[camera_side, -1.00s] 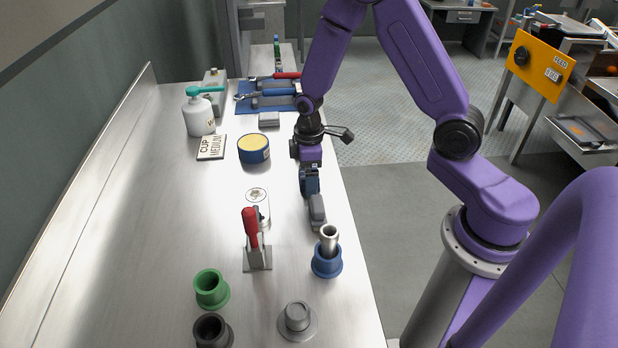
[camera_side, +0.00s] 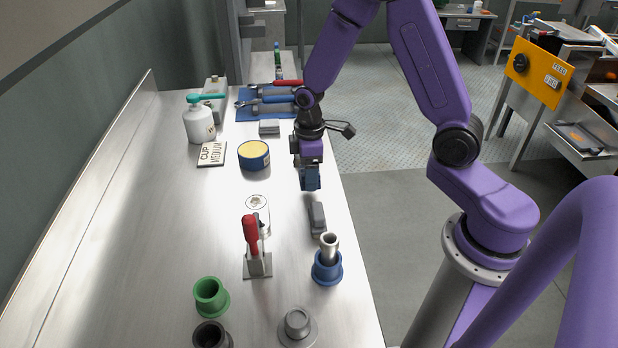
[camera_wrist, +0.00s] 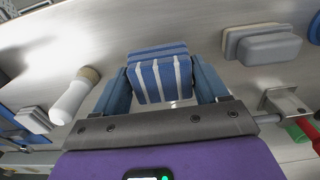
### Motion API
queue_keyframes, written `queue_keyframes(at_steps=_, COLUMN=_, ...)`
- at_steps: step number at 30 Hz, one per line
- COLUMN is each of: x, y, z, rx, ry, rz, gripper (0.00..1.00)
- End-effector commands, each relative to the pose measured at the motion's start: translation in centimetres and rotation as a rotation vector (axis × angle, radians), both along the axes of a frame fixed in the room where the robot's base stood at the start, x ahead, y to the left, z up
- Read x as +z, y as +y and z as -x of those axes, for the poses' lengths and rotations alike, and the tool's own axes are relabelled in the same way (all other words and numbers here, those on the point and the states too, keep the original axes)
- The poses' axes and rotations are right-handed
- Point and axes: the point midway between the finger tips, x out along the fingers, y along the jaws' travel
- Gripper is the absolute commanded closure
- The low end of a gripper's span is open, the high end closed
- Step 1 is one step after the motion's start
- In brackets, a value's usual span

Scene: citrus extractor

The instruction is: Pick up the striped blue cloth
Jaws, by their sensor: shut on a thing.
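The striped blue cloth (camera_wrist: 160,80) shows in the wrist view as a folded blue bundle with white stripes, between the two blue fingers of my gripper (camera_wrist: 162,90). My gripper is shut on it. In the side view my gripper (camera_side: 310,182) is over the right part of the metal bench, above and behind a grey block. The cloth is hard to tell from the dark blue fingers there.
On the bench (camera_side: 150,220) stand the grey block (camera_side: 317,217), a blue holder with a metal tube (camera_side: 327,268), a red-handled clamp (camera_side: 251,235), a green cup (camera_side: 211,296) and a blue-and-yellow tub (camera_side: 254,156). The left bench surface is clear.

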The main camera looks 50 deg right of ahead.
Motion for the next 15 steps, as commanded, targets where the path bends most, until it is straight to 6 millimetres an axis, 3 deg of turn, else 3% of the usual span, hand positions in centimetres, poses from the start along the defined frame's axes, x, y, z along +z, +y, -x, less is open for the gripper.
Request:
queue_keyframes(at_steps=12, x=6.0, y=0.1, z=5.1, rx=0.002, ry=-0.005, rz=-0.001, gripper=0.57)
queue_keyframes(at_steps=15, x=6.7, y=0.1, z=6.8, rx=0.002, ry=-0.001, rz=0.000, gripper=0.57)
